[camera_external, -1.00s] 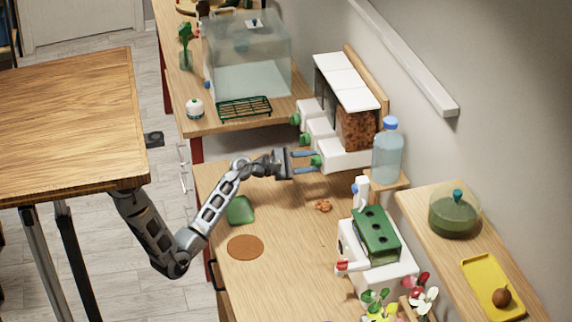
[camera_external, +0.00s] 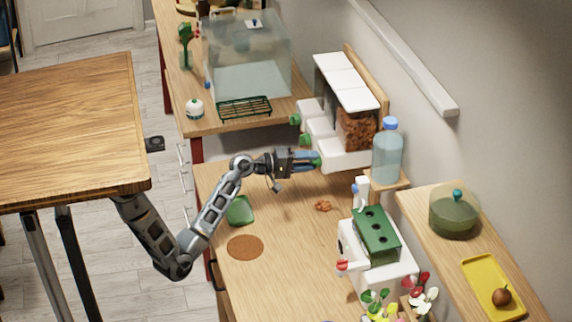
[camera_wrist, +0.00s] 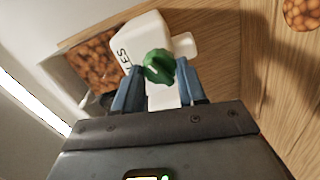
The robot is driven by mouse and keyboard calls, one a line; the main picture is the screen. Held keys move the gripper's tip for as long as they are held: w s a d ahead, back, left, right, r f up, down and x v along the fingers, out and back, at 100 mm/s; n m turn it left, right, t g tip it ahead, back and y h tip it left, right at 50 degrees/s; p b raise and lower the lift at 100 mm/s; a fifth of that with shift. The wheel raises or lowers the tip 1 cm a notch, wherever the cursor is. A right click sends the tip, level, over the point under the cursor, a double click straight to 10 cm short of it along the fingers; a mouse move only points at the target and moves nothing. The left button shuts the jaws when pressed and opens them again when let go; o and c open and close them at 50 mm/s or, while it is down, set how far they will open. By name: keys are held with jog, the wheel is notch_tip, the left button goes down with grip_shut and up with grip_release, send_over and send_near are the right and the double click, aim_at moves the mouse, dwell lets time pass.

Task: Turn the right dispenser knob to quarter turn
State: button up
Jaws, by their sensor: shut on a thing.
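The dispenser (camera_external: 346,152) is a row of white units with clear bins and green knobs, standing against the wall. Its right knob (camera_external: 317,160) is the green one nearest the camera; the knob (camera_wrist: 158,67) also shows in the wrist view, in front of a white body with dark lettering. My gripper (camera_external: 312,161) is shut on this knob, with one blue finger on each side of it. In the wrist view my gripper (camera_wrist: 158,82) partly covers the white body behind the knob. The wrist looks rolled, and the knob's pale mark appears slanted in the wrist view.
Spilled brown pellets (camera_external: 323,206) lie on the wooden counter below the dispenser. A blue-capped bottle (camera_external: 387,155) stands on a small ledge to the right. A green tray (camera_external: 240,210) and a brown round mat (camera_external: 245,247) lie nearer my arm. The counter between them is clear.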

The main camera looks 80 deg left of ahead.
jog(key=shift+d+m+y+b, duration=0.1)
jog(key=shift+m+y+b, duration=0.45)
jog(key=shift+m, duration=1.55)
jog(key=shift+h, duration=0.25)
jog(key=o, duration=1.1)
jog(key=shift+c, duration=0.2)
jog(key=s+b, duration=0.1)
jog(key=s, duration=0.6)
jog(key=shift+s+r, duration=0.35)
jog(key=shift+s, duration=0.05)
jog(key=shift+f, duration=0.1)
